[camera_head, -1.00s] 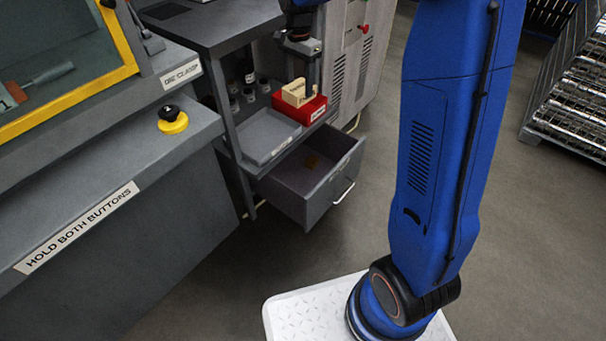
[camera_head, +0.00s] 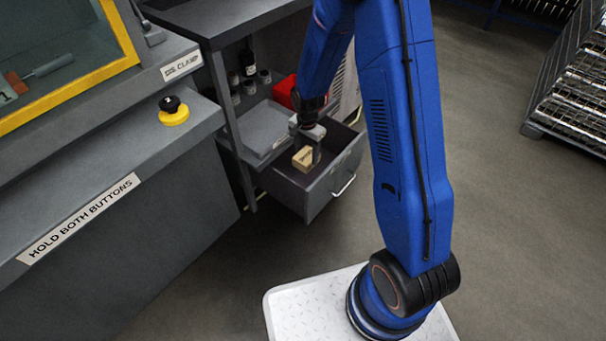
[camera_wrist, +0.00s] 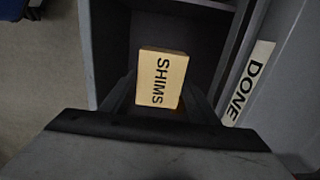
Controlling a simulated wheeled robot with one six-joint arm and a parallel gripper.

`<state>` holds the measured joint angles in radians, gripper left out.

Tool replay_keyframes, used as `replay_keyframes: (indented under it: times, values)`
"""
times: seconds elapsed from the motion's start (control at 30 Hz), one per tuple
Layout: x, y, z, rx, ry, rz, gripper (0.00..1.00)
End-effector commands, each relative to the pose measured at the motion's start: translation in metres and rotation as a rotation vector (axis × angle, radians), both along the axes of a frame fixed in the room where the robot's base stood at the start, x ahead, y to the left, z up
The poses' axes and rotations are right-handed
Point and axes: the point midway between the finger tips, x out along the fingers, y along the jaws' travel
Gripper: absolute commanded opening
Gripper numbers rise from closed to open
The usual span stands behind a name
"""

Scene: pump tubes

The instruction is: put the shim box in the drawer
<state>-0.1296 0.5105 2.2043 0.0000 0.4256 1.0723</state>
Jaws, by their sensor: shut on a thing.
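The shim box (camera_head: 303,158) is a small tan block, and its SHIMS label shows in the wrist view (camera_wrist: 162,78). My gripper (camera_head: 312,152) is shut on it, with a dark finger on either side of the box in the wrist view. The box is over the open grey drawer (camera_head: 325,193), within its walls as seen from the head camera. I cannot tell whether the box touches the drawer floor. The drawer's wall also shows in the wrist view (camera_wrist: 92,50). My arm hides part of the drawer's far side.
A grey tray (camera_head: 262,130) is on the shelf above the drawer, with a red bin (camera_head: 285,92) behind my arm. A sign reading DONE (camera_wrist: 250,82) is beside the drawer. A press with a yellow-based button (camera_head: 173,112) stands left.

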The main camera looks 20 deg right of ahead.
Motion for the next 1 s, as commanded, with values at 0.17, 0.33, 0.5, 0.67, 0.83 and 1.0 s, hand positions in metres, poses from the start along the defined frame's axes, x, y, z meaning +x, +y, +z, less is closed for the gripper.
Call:
replay_keyframes:
  times: [0.17,0.33,0.5,0.67,0.83,1.0]
  values:
    - [-0.002,0.0,-0.03,-0.001,0.004,0.0,0.24]
    - [-0.002,0.0,-0.063,-0.001,0.004,0.0,0.24]
    - [-0.001,0.0,-0.095,-0.001,0.004,0.0,0.24]
    - [-0.001,0.0,-0.121,0.0,0.004,0.0,0.24]
    - [-0.001,0.0,-0.135,0.0,0.002,0.0,0.24]
    - [-0.001,0.0,-0.141,0.0,0.001,0.0,0.24]
